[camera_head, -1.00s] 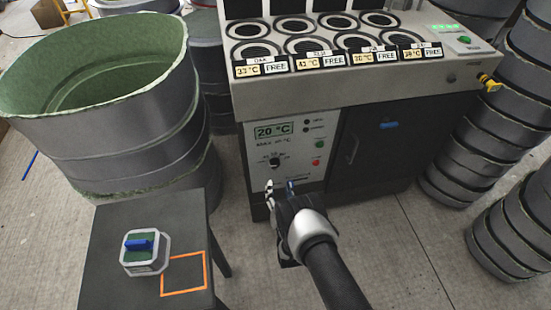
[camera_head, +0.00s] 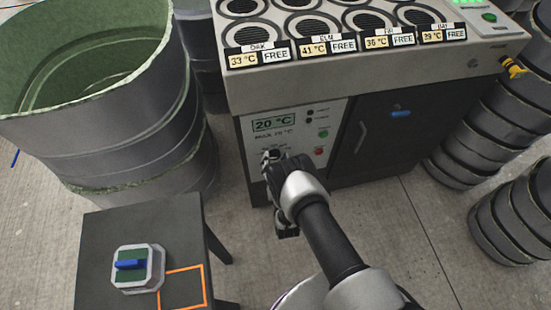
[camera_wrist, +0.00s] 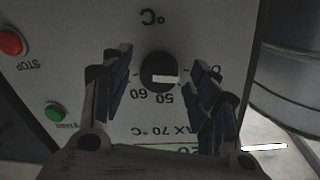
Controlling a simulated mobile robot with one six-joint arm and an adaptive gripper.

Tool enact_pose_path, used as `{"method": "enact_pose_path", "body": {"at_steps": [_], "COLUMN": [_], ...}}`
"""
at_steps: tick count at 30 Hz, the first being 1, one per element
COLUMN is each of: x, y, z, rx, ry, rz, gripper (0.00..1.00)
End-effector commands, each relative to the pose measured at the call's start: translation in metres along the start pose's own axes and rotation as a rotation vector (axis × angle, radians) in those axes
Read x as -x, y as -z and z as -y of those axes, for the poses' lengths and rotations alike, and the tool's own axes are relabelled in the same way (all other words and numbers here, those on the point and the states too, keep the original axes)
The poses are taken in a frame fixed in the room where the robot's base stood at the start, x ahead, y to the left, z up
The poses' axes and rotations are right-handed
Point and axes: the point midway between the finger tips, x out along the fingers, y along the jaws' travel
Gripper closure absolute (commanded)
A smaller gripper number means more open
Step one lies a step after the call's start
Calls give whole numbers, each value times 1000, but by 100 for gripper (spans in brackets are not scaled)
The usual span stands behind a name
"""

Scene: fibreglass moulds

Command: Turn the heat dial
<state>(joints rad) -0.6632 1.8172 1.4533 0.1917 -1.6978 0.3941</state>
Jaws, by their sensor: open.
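The heat dial (camera_wrist: 158,72) is a round black knob with a white pointer bar on the pale control panel (camera_wrist: 190,30). In the wrist view it sits between the two blue-padded fingers of my gripper (camera_wrist: 160,85), which are open on either side of it. I cannot tell whether either finger touches it. Printed numbers 50 and 60 show beside the dial, upside down in this view. In the head view my gripper (camera_head: 272,155) is in front of the panel and hides the dial. The panel's display (camera_head: 273,124) reads 20 °C.
A green button (camera_wrist: 56,111) and a red stop button (camera_wrist: 11,42) are beside the dial. A dark stool (camera_head: 140,220) with a green-and-blue box (camera_head: 138,268) stands at lower left. A large grey mould (camera_head: 130,140) stands left, and stacked rings (camera_head: 520,210) stand right.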

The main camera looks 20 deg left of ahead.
Motion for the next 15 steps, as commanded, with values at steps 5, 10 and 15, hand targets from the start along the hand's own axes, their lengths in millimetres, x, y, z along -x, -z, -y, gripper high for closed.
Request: {"method": "enact_pose_path", "body": {"at_steps": [5,10,15], "x": [0,0,0], "y": [0,0,0], "z": [0,0,0], "rx": [0,0,0], "ry": [0,0,0], "rz": [0,0,0], "gripper": [52,63,74]}}
